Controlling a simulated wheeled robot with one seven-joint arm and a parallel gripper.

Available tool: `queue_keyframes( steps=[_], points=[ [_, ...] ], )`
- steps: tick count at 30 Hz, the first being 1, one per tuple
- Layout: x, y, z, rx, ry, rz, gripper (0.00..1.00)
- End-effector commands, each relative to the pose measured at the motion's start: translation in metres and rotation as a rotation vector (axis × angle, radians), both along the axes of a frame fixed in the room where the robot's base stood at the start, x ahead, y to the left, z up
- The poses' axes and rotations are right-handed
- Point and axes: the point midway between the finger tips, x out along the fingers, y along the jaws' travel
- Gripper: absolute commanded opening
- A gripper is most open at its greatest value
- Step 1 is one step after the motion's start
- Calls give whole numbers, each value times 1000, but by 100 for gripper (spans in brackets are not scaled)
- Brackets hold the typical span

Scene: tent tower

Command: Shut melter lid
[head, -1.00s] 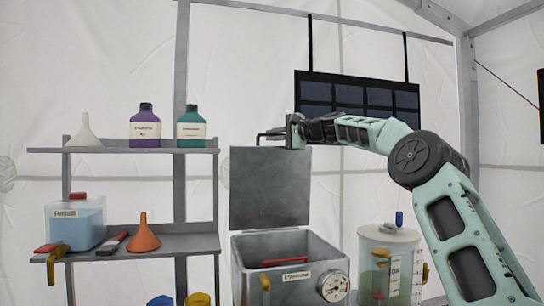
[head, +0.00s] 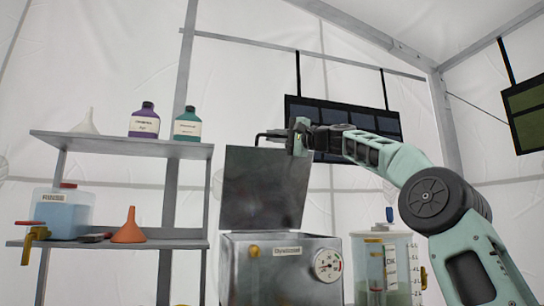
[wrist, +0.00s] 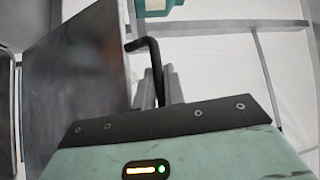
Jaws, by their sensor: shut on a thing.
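The melter (head: 295,262) is a grey metal box at the lower middle of the head view, with a dial and a label on its front. Its lid (head: 262,190) is a flat grey panel standing up, open, at the back of the box. The lid also fills the left of the wrist view (wrist: 85,85). My gripper (head: 292,140) is at the lid's top right edge, shut on the black bent lid handle (head: 268,136). The handle (wrist: 148,50) shows at the grey fingers in the wrist view. The melter's inside is hidden.
A clear tank (head: 385,265) with a blue-topped lid stands right of the melter. A shelf (head: 120,145) with bottles and an orange funnel (head: 129,230) stands left. A dark panel (head: 350,115) hangs behind my arm.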

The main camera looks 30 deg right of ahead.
Motion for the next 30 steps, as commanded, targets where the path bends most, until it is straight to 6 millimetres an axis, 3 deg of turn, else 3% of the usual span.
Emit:
queue_keyframes(
  steps=[1,14,30],
  points=[
    [-6,2,-16,-7,-19,1,0],
    [-52,15,-47,-54,-191,0,0],
    [-105,30,-102,-120,-417,-1,0]
  ],
)
